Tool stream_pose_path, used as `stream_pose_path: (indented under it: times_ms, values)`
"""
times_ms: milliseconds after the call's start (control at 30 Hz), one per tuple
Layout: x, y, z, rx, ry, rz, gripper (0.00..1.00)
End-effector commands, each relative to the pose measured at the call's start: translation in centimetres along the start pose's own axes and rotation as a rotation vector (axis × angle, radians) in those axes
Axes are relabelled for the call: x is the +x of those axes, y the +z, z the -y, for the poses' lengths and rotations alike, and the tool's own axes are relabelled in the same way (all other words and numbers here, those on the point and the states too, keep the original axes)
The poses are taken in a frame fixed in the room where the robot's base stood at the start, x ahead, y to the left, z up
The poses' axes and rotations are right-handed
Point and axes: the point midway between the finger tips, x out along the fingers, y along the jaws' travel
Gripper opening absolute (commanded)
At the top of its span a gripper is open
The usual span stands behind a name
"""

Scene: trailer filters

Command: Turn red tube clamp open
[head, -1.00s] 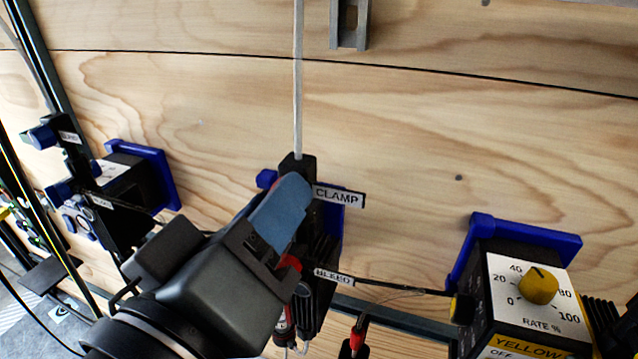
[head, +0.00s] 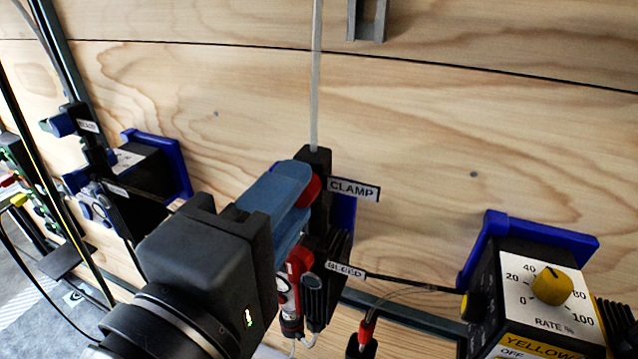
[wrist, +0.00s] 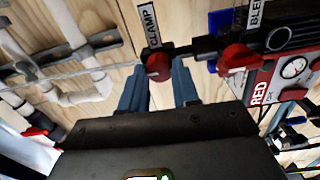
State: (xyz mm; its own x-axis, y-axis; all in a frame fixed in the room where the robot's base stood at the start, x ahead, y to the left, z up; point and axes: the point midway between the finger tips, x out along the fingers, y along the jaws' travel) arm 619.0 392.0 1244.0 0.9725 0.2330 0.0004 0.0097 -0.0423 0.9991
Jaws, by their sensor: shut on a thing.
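The red clamp knob (head: 310,189) sits beside the white CLAMP label (head: 353,189) on a black fitting below the clear tube (head: 315,80). It also shows in the wrist view (wrist: 158,66), between the tips of the blue fingers. My gripper (head: 292,185) reaches it from the lower left in the head view, its fingertips at the knob. In the wrist view my gripper (wrist: 163,78) is shut on the knob, with one finger on each side. The fingers partly hide the knob in the head view.
The red bleed valve handle (wrist: 236,60) is close to the right of the clamp in the wrist view. A box with a yellow rate dial (head: 552,287) stands at the right. Black boxes on blue mounts (head: 160,165) are at the left. Bare plywood (head: 420,120) is open above.

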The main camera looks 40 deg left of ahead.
Motion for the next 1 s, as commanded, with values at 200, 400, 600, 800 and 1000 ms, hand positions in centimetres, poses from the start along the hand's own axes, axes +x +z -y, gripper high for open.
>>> stream_pose_path:
  times_ms: [200,400,600,800,1000]
  values:
    - [-0.04,-0.13,0.03,-0.049,0.0,-0.004,0.0]
    - [-0.04,-0.14,0.04,-0.061,0.0,-0.004,0.0]
    - [-0.05,-0.14,0.05,-0.06,0.0,-0.004,0.0]
    - [-0.04,-0.11,0.06,-0.059,-0.001,-0.003,0.43]
    - [-0.02,-0.06,0.05,-0.059,0.0,-0.002,0.56]
